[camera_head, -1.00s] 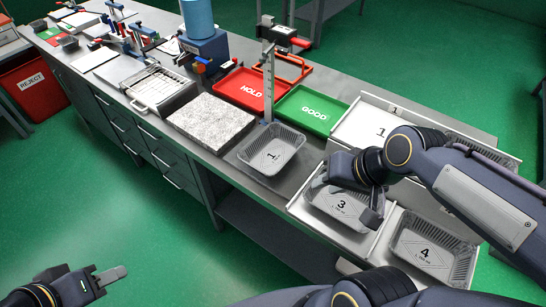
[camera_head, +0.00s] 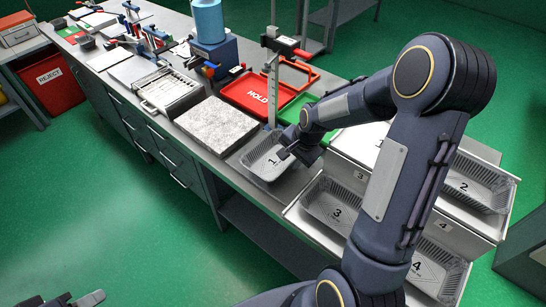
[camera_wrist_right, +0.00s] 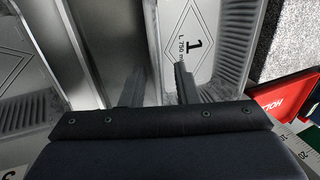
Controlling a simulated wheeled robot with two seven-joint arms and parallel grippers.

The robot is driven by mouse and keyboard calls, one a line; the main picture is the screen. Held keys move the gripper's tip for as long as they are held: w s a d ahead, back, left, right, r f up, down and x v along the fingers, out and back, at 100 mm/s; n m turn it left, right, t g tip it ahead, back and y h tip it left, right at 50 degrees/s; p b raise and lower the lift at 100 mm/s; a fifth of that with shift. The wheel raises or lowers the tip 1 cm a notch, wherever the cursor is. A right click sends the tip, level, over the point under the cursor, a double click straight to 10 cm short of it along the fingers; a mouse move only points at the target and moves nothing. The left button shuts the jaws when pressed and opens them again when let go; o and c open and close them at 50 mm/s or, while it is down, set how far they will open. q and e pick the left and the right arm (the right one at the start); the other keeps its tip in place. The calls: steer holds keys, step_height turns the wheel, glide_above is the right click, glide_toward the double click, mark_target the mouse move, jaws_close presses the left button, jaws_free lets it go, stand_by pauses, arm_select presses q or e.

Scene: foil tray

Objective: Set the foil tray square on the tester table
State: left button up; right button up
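The foil tray marked 1 (camera_head: 262,166) stands on the bench beside the granite plate, at the foot of the upright scale (camera_head: 272,92). It also shows in the right wrist view (camera_wrist_right: 205,45). My right gripper (camera_head: 288,153) is at the tray's right side. In the wrist view its two fingers (camera_wrist_right: 158,88) are apart, with the tray's side wall between them: one finger inside the tray, the other outside. I cannot tell whether either touches the wall. My left gripper (camera_head: 86,300) is partly in view at the bottom left, away from the bench; its finger gap is not clear.
The speckled granite plate (camera_head: 216,125) lies left of the tray. The red HOLD tray (camera_head: 250,92) and green tray (camera_head: 295,108) lie behind. A stepped rack (camera_head: 300,212) with trays 2 (camera_head: 478,185), 3 (camera_head: 335,208) and 4 (camera_head: 430,270) stands at the right, partly behind my arm.

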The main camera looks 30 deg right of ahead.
steer(key=x, duration=0.2)
steer(key=shift+w+f, duration=0.15)
steer(key=shift+f, duration=0.1)
jaws_close()
steer(key=shift+r, duration=0.1)
